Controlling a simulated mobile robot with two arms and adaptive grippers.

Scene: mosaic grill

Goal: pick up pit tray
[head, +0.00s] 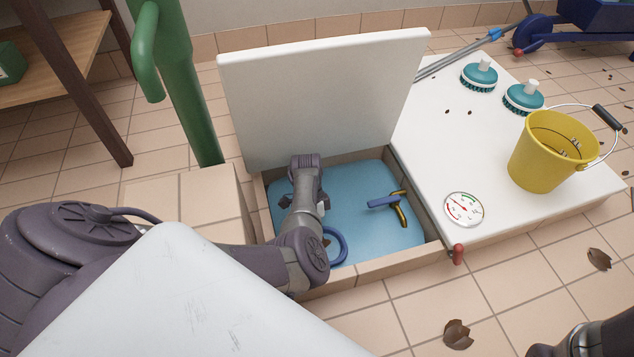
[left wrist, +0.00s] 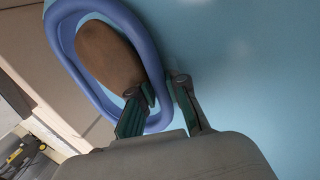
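A blue oval tray-like piece with a raised rim shows in the left wrist view (left wrist: 62,55), with a brown rounded thing inside it. In the head view its blue rim (head: 341,243) shows beside my left wrist on the light-blue pit bottom. My left gripper (left wrist: 165,88) has one finger inside the rim and one outside, with the rim between them. Whether the fingers press on it is unclear. In the head view my left fingers are hidden by the arm. My right gripper is not in view; only part of that arm shows at the lower right.
The open pit has a tiled edge (head: 375,267) and a raised white lid (head: 315,95) behind. A blue-and-yellow tool (head: 385,201) lies in it. The white slab at right holds a yellow bucket (head: 541,165), two brushes and a gauge (head: 463,209). A green pipe (head: 185,85) stands left.

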